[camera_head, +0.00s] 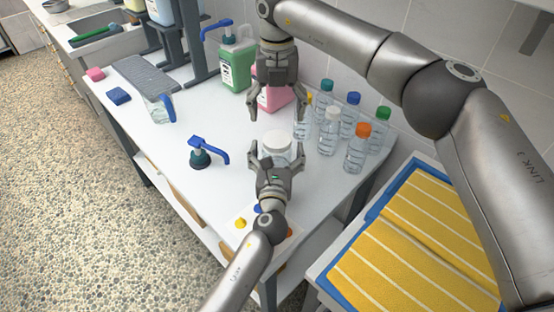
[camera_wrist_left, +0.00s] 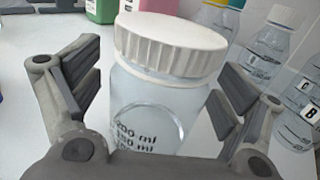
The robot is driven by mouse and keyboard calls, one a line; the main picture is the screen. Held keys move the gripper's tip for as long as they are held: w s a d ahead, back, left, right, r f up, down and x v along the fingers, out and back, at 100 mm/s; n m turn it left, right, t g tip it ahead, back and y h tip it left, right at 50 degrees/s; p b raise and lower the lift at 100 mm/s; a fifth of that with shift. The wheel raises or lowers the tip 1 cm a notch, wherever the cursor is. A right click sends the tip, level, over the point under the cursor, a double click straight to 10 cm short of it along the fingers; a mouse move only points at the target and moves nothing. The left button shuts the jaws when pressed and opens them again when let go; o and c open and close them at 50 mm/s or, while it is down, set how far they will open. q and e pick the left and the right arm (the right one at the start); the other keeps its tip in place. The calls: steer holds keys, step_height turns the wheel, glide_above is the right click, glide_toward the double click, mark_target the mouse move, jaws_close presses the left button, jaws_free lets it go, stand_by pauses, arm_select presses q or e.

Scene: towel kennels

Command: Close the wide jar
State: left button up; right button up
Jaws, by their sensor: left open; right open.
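The wide jar (camera_head: 277,155) stands upright on the white table; it is clear with ml markings in the left wrist view (camera_wrist_left: 150,115). A white ribbed lid (camera_head: 277,137) sits on its mouth. In the left wrist view the lid (camera_wrist_left: 170,42) looks slightly tilted, with a white ring under it; I cannot tell whether it is screwed down. My left gripper (camera_head: 276,150) is open, its fingers on either side of the jar body with visible gaps. My right gripper (camera_head: 276,114) is open and empty, pointing down above and behind the jar.
Several capped bottles (camera_head: 329,131) stand close to the right of the jar. A green jug (camera_head: 237,66) and a pink jug (camera_head: 274,98) stand behind. A blue-topped pump (camera_head: 205,153) is to the left. Small coloured caps lie near the front edge.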

arm_select(q)
steer(key=shift+w, duration=0.3)
